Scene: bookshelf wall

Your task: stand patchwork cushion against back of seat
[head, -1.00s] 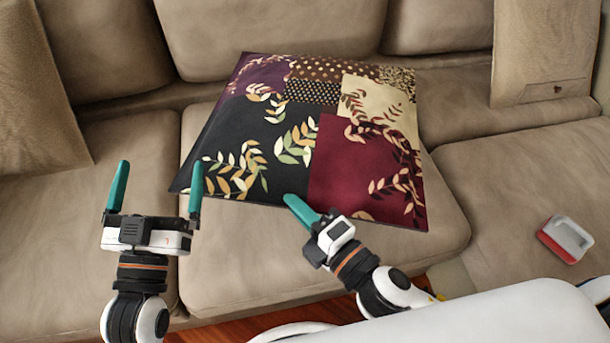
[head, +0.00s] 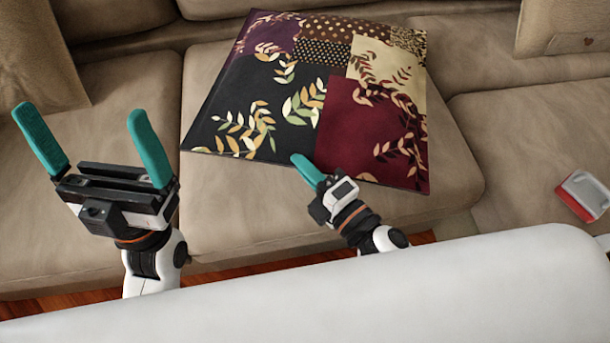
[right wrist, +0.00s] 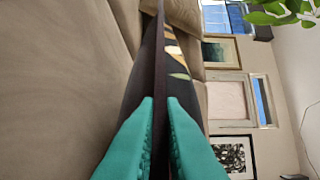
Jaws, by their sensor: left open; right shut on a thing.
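The patchwork cushion (head: 320,95) shows purple, black, dotted, cream and dark red patches with leaf patterns. It is tilted over the middle seat of the sofa (head: 235,215), its far edge towards the seat's back (head: 225,8). My right gripper (head: 303,163) is shut on the cushion's near edge. The right wrist view shows that edge between the green fingers (right wrist: 158,120). My left gripper (head: 95,140) is open and empty, left of the cushion and apart from it. The cushion's underside is hidden.
A plain tan cushion (head: 40,60) leans at the left and another (head: 565,25) at the back right. A red and white object (head: 583,195) lies on the right seat. The left seat (head: 130,85) is clear beyond my left gripper.

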